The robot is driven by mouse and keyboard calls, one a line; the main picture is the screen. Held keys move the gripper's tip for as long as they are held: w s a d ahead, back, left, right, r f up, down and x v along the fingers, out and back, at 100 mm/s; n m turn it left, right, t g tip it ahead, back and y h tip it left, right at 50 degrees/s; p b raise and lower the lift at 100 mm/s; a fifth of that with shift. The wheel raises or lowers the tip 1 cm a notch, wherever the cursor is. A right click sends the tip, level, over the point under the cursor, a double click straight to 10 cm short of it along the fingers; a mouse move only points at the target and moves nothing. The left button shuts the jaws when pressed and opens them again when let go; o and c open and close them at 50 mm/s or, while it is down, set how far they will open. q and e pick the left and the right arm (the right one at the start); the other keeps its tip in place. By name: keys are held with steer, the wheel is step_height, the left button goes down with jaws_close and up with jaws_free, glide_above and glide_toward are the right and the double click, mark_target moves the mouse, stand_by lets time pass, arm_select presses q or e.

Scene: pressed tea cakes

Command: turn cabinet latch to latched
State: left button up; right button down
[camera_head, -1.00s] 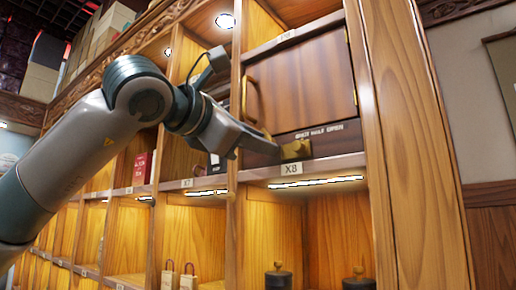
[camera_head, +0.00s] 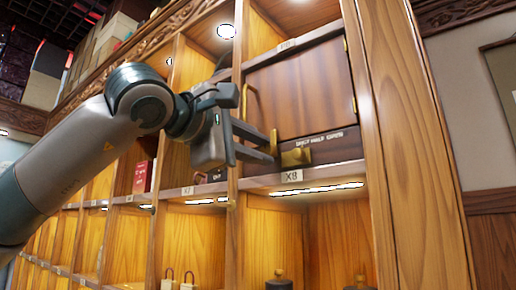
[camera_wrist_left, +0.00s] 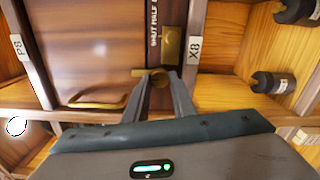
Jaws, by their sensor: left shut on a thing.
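The cabinet door (camera_head: 300,92) is dark brown wood in the upper right compartment, and looks closed. Below it is a dark strip with white lettering and a brass latch plate (camera_head: 295,157), which also shows in the left wrist view (camera_wrist_left: 172,46). A small brass latch lever (camera_head: 273,139) stands at the plate's left; it shows in the left wrist view (camera_wrist_left: 150,73) at the fingertips. My left gripper (camera_head: 269,149) is shut on this lever, its fingers partly hiding it. My right gripper is in neither view.
A curved brass door handle (camera_head: 249,100) is close above my left gripper, also in the left wrist view (camera_wrist_left: 98,101). A shelf edge with an X8 label (camera_head: 292,177) runs just below. Dark lidded jars (camera_head: 279,282) stand in the compartment underneath. A thick wooden post (camera_head: 410,130) bounds the right.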

arm_select(q)
steer(key=o, duration=1.1)
steer(key=shift+c, duration=0.2)
steer(key=shift+s, duration=0.15)
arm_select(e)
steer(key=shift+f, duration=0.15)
arm_select(q)
steer(key=shift+s+a, duration=0.2)
steer(key=b+v, duration=0.5)
steer(key=v, duration=1.1)
steer(key=shift+s+a, duration=0.2)
steer(key=shift+s, duration=0.1)
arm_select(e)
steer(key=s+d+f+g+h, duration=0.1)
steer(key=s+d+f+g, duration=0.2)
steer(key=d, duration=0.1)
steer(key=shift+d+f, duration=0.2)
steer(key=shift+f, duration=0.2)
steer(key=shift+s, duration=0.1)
